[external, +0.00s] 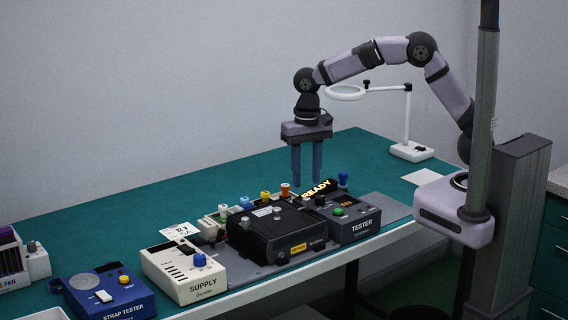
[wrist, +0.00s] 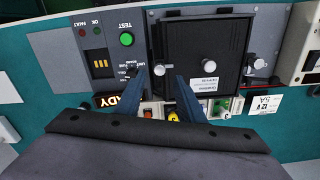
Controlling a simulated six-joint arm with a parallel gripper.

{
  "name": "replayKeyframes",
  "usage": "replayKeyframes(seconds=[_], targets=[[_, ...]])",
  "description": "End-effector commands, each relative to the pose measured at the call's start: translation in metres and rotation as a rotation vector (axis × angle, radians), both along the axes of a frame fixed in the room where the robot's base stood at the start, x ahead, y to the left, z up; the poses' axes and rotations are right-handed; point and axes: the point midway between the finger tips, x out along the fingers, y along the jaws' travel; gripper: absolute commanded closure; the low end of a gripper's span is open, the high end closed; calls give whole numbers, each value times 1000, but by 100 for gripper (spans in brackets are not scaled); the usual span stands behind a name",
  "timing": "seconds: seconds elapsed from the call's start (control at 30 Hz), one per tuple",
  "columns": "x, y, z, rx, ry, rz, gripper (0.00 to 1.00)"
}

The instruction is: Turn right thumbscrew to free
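A black burn-in unit (external: 283,232) with a yellow label sits on a grey base plate between the supply and the tester. In the wrist view its dark lid (wrist: 205,40) shows with a round silver knob (wrist: 208,66) in the middle. Silver thumbscrews stand at its two sides: one beside the tester (wrist: 159,70), the other at the supply side (wrist: 259,63). My gripper (external: 307,183) points down above the tester side of the unit, open and empty. In the wrist view its blue fingers (wrist: 160,78) are apart, with the tester-side thumbscrew showing between their tips.
The tester (external: 355,222) with a green button stands right of the unit; the cream supply (external: 185,272) stands left. A lit READY sign (external: 319,189) and several coloured plugs line the back. A magnifier lamp (external: 407,125) stands behind. Green bench behind is mostly clear.

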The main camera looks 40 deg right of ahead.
Motion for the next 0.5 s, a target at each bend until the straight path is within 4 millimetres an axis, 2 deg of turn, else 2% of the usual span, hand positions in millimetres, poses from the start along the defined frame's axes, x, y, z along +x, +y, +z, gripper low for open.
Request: replayKeyframes(seconds=[0.3,0.5], targets=[[-1,-1,-39,-2,3,0,65],[0,-1,-51,-1,1,0,65]])
